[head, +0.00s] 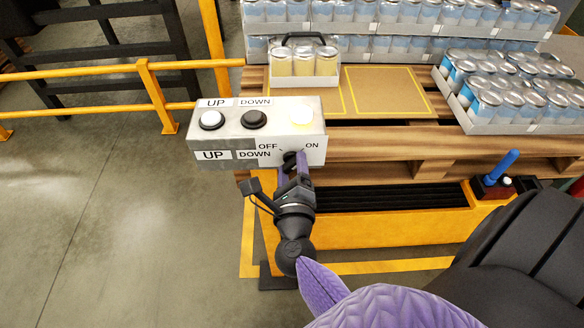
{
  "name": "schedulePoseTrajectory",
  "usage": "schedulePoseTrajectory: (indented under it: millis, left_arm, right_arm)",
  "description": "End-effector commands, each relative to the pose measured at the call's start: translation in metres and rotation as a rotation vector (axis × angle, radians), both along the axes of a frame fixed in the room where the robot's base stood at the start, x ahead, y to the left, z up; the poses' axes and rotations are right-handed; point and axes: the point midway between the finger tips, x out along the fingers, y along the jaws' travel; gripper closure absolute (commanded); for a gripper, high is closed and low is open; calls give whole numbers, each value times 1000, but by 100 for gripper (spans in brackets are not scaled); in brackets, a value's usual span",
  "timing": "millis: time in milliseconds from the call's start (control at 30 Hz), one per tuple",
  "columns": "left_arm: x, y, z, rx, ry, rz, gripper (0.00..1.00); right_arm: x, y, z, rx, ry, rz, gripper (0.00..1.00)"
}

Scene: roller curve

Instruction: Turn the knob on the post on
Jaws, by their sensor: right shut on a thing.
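The control box (222,138) is pale metal and tops the post, with UP, DOWN, OFF and ON labels. A white button (212,120), a black button (254,119) and a bright pale yellow lamp or button (301,116) sit on its top. The dark knob (290,157) is on its front face between OFF and ON, mostly covered by my right gripper (291,165). That gripper is shut on the knob, reaching up from below on my purple arm. The knob's exact pointing direction is hard to tell. My left gripper is not in view.
Behind the box, a wooden pallet (390,140) carries trays of cans (520,98) and a small can carrier (305,62). A blue-handled lever (500,168) stands at right. Yellow railing (70,72) runs at left; the floor (90,220) there is clear.

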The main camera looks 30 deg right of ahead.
Motion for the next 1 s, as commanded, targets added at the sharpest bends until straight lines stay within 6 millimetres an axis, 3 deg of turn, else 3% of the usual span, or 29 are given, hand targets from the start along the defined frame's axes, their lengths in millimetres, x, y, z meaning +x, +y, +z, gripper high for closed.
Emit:
schedulePoseTrajectory:
  millis: [800, 833, 1000]
  left_arm:
    - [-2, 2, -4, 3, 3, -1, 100]
    - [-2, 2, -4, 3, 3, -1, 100]
    - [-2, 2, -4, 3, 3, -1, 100]
  right_arm:
    - [-1, 0, -2, 98, -54, 0, 97]
    - [-1, 0, -2, 98, -54, 0, 36]
    - [0, 0, -1, 97, -55, 0, 3]
